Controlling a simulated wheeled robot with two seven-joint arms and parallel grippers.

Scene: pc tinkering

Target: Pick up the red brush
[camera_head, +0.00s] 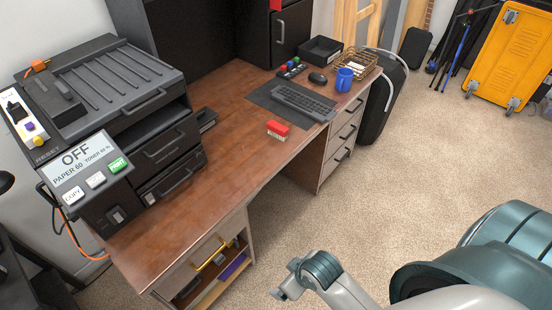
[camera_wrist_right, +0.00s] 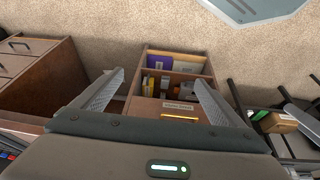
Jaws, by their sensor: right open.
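The red brush (camera_head: 277,130), with pale bristles below a red top, lies on the brown wooden desk (camera_head: 225,105) in the head view, in front of the keyboard. My right gripper (camera_head: 283,289) shows at the bottom of the head view, in front of the desk and well apart from the brush. In the right wrist view its two fingers (camera_wrist_right: 159,78) are spread wide with nothing between them; the brush cannot be made out there. My left gripper is not in view.
A large printer (camera_head: 110,130) fills the desk's left end. A keyboard (camera_head: 302,102), a blue mug (camera_head: 344,80), a mouse (camera_head: 317,78) and a wire basket (camera_head: 359,65) stand at its far end. An open drawer unit (camera_wrist_right: 174,88) shows in the right wrist view. Desk around the brush is clear.

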